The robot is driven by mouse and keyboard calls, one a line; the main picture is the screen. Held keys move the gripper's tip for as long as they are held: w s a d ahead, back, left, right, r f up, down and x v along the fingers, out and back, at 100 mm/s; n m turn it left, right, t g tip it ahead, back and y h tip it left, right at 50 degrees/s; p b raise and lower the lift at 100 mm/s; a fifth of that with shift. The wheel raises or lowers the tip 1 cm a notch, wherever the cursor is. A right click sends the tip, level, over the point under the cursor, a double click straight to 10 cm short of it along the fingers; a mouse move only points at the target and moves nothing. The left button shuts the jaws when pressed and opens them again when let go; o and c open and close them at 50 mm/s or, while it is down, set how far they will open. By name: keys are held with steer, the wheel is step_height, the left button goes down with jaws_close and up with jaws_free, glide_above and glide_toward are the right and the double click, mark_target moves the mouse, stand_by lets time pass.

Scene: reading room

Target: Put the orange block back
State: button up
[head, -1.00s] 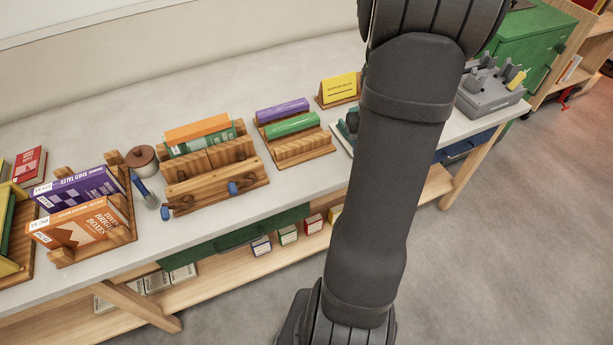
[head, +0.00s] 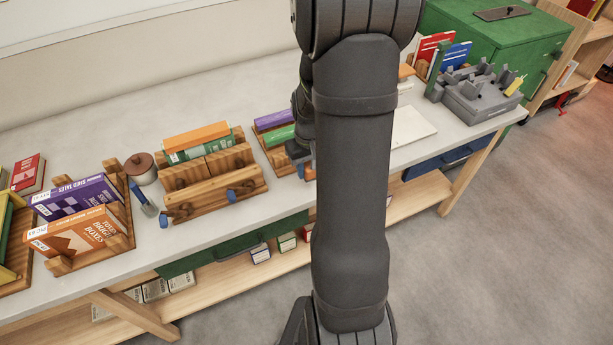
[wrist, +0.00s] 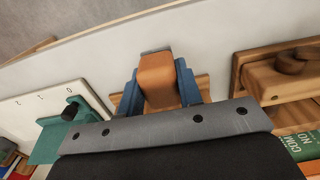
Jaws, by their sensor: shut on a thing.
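The orange block (wrist: 156,78) sits between the two blue fingers of my gripper (wrist: 158,88) in the wrist view, and the gripper is shut on it. In the head view my gripper (head: 306,165) is beside the wooden rack (head: 282,160), mostly hidden behind my arm. A purple block (head: 272,120) and a green block (head: 280,135) lie on that rack. The rack's right part is hidden by my arm. Wood shows on both sides of the fingers in the wrist view. I cannot tell whether the orange block touches it.
A wooden press (head: 214,180) with blue knobs stands left of the rack; part of it shows in the wrist view (wrist: 262,80). A white board (wrist: 30,110) with a green piece lies on the other side. A grey holder (head: 475,95) stands far right.

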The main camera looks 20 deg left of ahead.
steer(key=shift+a+f, duration=0.35)
steer(key=shift+f, duration=1.9)
steer(key=shift+f, duration=0.1)
steer(key=o, duration=0.9)
steer(key=shift+o, duration=0.2)
step_height(320, 180, up, 12)
steer(key=shift+r, duration=0.15)
